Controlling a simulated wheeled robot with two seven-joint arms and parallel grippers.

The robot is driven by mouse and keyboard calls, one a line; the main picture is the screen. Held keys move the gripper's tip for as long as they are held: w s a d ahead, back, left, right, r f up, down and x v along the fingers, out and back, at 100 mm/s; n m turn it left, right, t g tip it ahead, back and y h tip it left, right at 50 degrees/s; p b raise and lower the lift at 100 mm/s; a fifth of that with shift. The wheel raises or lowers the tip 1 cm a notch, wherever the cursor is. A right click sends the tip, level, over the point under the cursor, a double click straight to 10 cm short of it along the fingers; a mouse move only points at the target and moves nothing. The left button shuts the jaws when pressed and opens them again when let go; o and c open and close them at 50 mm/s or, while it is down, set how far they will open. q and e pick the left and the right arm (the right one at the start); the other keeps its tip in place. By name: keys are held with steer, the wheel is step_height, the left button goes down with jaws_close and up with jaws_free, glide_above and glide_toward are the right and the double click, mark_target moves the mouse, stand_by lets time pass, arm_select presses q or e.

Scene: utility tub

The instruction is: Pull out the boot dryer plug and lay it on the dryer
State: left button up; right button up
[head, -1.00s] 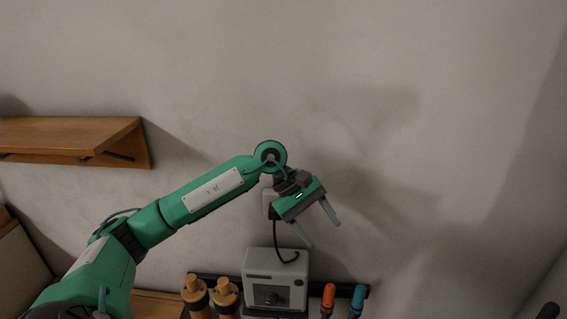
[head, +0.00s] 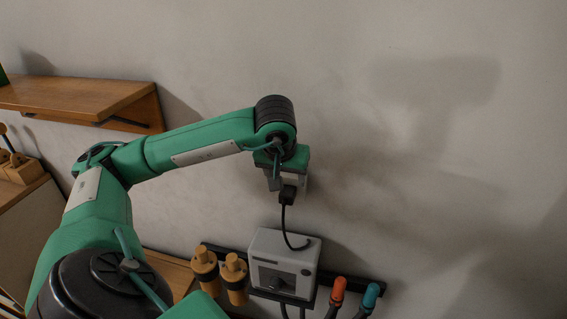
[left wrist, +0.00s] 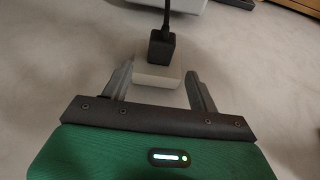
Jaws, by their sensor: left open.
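The boot dryer (head: 284,257) is a pale grey box low on the wall. Its black plug (head: 287,194) sits at a white socket block (head: 299,186) above it, and a dark cord hangs from the plug to the dryer. In the left wrist view the plug (left wrist: 161,46) appears seated in the white block (left wrist: 158,74). My left gripper (left wrist: 160,70) is open, its fingers on either side of the white block, with nothing gripped. In the head view my left gripper (head: 285,172) is at the socket, its fingers mostly hidden. My right gripper is not in view.
A dark rail (head: 335,278) runs behind the dryer. A wooden shelf (head: 85,98) is at upper left. The wall right of the socket is clear.

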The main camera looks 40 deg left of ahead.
mark_target(286, 193)
arm_select(q)
steer(key=x, duration=0.5)
steer(key=shift+f, duration=0.1)
steer(key=shift+w+a+f, duration=0.1)
steer(key=shift+f, duration=0.2)
steer(key=c, duration=1.1)
steer(key=shift+s+d, duration=0.35)
steer(key=shift+s, duration=0.3)
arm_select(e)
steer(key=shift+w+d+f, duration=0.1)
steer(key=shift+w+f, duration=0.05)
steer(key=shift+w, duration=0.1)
